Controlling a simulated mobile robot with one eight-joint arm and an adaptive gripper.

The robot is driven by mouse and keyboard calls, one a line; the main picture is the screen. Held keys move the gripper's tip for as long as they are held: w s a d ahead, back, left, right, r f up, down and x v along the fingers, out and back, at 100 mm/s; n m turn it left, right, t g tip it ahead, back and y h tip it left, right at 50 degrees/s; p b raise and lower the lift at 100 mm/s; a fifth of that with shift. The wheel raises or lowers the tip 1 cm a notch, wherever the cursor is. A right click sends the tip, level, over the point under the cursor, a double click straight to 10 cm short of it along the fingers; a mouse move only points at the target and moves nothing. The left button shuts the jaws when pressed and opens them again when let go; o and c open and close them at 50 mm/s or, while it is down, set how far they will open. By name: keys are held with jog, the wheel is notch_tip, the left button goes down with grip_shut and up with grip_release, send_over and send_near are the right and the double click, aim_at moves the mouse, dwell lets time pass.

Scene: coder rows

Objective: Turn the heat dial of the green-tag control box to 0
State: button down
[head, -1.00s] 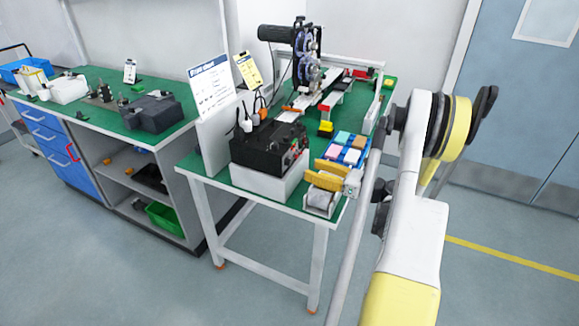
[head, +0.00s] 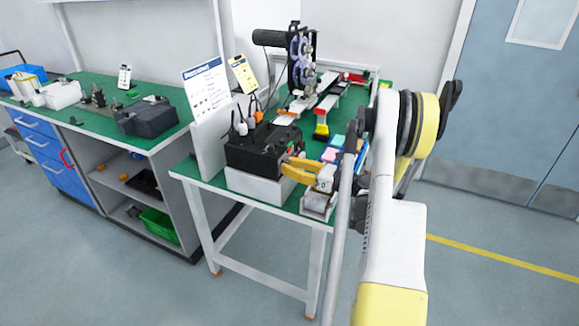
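A black control box (head: 258,150) sits on a white block (head: 250,182) near the front of the green-topped table. Knobs on its right-hand face are small and partly hidden behind my gripper, so I cannot read the dial's setting. I cannot make out a green tag on the box. My gripper (head: 287,164) has yellow fingers, which point left at that face. The fingertips are at or very close to the box face. Whether they touch or close around a dial is too small to tell.
A white printed sign (head: 207,92) and a yellow card (head: 242,74) stand behind the box. A small open bin (head: 317,204) sits below my gripper at the table corner. Coloured blocks (head: 331,153) and a reel machine (head: 301,55) are farther back. Another dark box (head: 146,117) is on the left bench.

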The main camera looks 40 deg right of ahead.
jog(key=shift+n, duration=0.3)
jog(key=n+b, duration=0.1)
jog(key=n, duration=1.1)
jog(key=n+y+b, duration=0.1)
jog(key=n+b, duration=0.1)
jog(key=n, duration=1)
jog(key=shift+f+y, duration=0.1)
jog(key=shift+y, duration=0.2)
jog(key=shift+n, duration=0.3)
jog(key=c, duration=1.2)
grip_release()
